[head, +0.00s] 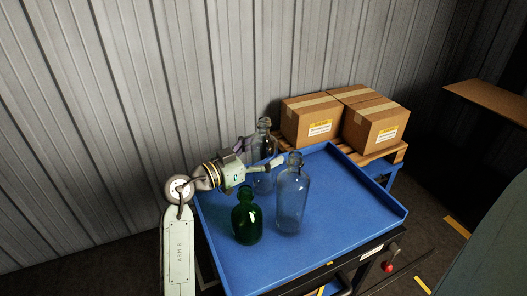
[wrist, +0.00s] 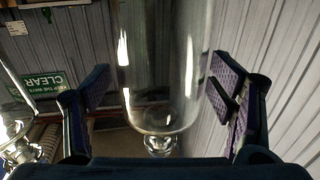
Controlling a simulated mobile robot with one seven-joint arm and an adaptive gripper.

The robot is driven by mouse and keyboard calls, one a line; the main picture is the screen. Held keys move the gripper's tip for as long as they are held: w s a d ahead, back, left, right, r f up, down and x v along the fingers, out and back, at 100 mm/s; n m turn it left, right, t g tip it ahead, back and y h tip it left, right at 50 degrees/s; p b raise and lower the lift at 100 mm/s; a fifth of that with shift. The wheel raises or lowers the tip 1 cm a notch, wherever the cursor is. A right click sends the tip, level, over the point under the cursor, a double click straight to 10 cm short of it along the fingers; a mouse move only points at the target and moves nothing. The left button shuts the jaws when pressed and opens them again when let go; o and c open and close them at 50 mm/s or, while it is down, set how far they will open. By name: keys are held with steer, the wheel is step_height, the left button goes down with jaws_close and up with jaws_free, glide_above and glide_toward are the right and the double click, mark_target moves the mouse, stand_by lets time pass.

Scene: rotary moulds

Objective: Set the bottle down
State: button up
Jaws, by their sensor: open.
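A clear glass bottle (head: 264,139) stands upright at the back left of the blue table. My gripper (head: 259,154) is at this bottle, reaching in from the left. In the wrist view the clear bottle (wrist: 160,75) is between the two fingers of my gripper (wrist: 167,95). The fingers are spread, with a visible gap on the left side; contact on the right is not clear. Part of the bottle is hidden by my gripper in the head view, so I cannot tell how its base meets the table.
A blue tray-like table (head: 345,205) has raised edges and free room on its right. A green bottle (head: 247,220) and a tall clear bottle (head: 292,200) stand near my gripper. Rounded clear glass (head: 262,182) shows below it. Cardboard boxes (head: 310,122) sit on a pallet behind.

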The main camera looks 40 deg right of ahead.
steer(key=shift+r+p, duration=0.3)
steer(key=shift+p, duration=0.1)
steer(key=a+b, duration=0.4)
steer(key=a, duration=0.8)
steer(key=shift+w+f+b, duration=0.15)
steer(key=shift+w+b, duration=0.1)
steer(key=shift+b, duration=0.05)
